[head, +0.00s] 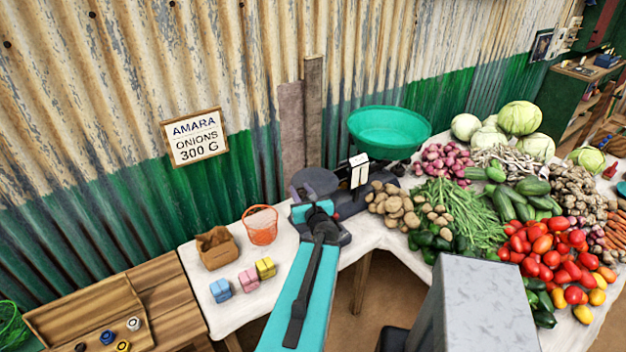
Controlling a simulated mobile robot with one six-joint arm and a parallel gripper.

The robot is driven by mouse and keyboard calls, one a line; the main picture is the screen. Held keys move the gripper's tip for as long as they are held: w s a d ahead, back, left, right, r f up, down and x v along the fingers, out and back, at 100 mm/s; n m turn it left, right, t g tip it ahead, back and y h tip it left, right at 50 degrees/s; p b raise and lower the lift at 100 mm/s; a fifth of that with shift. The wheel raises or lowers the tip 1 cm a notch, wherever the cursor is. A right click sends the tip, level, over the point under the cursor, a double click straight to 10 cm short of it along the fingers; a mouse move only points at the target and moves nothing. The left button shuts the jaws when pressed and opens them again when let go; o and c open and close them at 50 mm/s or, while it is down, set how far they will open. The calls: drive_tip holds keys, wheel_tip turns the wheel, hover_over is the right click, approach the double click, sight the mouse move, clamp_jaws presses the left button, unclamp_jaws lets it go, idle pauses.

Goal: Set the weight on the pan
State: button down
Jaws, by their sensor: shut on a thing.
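A balance scale stands on the white-covered table, with a flat grey weight pan (322,179) on its left and a deep green pan (388,132) on its right. The green pan looks empty. My gripper (303,194) is at the left front of the grey pan, seen from behind along my teal arm. It is shut on the weight, which is mostly hidden by my gripper and wrist. I cannot tell whether the weight touches the grey pan. A wooden tray (60,312) at the lower left holds several small weights with coloured tops.
A sign (195,138) on the corrugated wall reads AMARA ONIONS 300 G. Potatoes (394,205), onions (446,160) and other vegetables crowd the right.

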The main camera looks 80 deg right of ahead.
drive_tip(key=shift+w+a, duration=0.1)
drive_tip(key=shift+w, duration=0.45)
drive_tip(key=w+a+n+t+y+b, duration=0.2)
drive_tip(key=w+a+n+y, duration=0.15)
drive_tip(key=w+a, duration=0.65)
drive_tip(key=w+a+n+t+y+b, duration=0.25)
drive_tip(key=w+a+y, duration=0.3)
drive_tip(key=w, duration=0.75)
drive_tip(key=w+a+n+t+y+b, duration=0.2)
drive_tip(key=w+a+n+t+y, duration=0.15)
drive_tip(key=w+a, duration=0.7)
drive_tip(key=w+a+f+n+g+y+b, duration=0.1)
drive_tip(key=w+a+n+y+b, duration=0.25)
drive_tip(key=a, duration=0.65)
drive_tip(key=w+a+f+n+g+y, duration=0.1)
drive_tip(key=w+a+n+y, duration=0.25)
drive_tip(key=w+a, duration=0.5)
drive_tip(key=a+f+n+g+y+b, duration=0.2)
drive_tip(key=a+n+g+y, duration=0.3)
drive_tip(key=a, duration=1.9)
drive_tip(key=n+y+b, duration=0.1)
drive_tip(key=y, duration=0.1)
drive_tip(key=shift+s+a+g+y, duration=0.3)
drive_tip(key=shift+s+a+y, duration=0.05)
drive_tip(key=shift+s+a, duration=0.05)
